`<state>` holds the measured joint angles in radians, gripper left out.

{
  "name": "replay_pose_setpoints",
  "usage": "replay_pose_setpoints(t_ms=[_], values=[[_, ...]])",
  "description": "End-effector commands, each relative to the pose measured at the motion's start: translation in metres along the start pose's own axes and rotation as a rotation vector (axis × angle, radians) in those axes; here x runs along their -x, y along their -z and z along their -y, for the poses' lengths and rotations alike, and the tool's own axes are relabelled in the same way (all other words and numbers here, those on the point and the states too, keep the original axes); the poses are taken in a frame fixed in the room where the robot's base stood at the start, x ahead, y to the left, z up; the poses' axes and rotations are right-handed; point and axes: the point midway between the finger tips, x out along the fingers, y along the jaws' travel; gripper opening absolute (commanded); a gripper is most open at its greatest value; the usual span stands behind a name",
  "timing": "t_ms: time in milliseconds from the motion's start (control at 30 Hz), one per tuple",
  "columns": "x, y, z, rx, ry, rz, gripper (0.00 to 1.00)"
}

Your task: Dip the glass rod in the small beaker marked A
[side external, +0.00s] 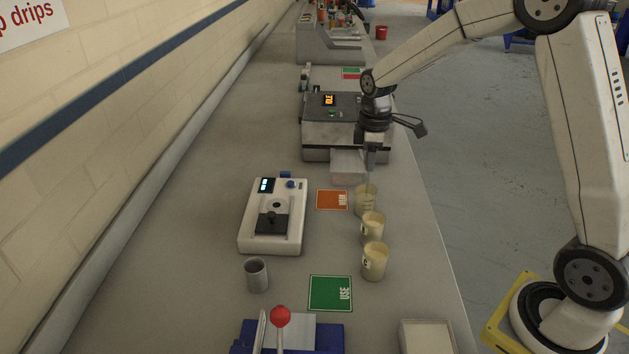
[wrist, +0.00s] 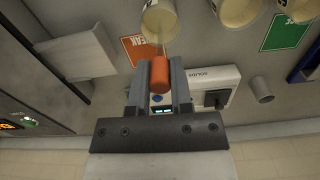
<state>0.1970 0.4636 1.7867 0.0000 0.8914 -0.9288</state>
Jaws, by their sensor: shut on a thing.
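My gripper (side external: 371,167) is shut on the orange handle (wrist: 159,76) of the glass rod (wrist: 162,50). It is just above the farthest of three small cream-filled beakers. In the wrist view the thin rod runs from the handle to this far beaker (side external: 367,199), also at the top edge (wrist: 160,20). Its tip seems to be at or inside the beaker's mouth; I cannot tell how deep. The middle beaker (side external: 373,227) and near beaker (side external: 375,262) stand in a row towards the camera. I cannot read which beaker is marked A.
A white tester (side external: 249,235) stands left of the beakers, with an orange card (side external: 332,199) between. A green card (side external: 330,293), grey cup (side external: 256,276) and pale box (side external: 427,337) are nearer. A grey machine (side external: 320,130) stands behind my gripper. The bench's left strip is clear.

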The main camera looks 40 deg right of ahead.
Motion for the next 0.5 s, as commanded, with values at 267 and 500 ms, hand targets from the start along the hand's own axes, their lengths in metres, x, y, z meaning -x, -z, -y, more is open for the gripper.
replay_pose_setpoints(t_ms=[267, 500], values=[[-0.015, 0.0, 0.0, 0.0, 0.001, 0.0, 0.0], [-0.022, 0.0, 0.0, 0.0, 0.0, 0.0, 0.0]])
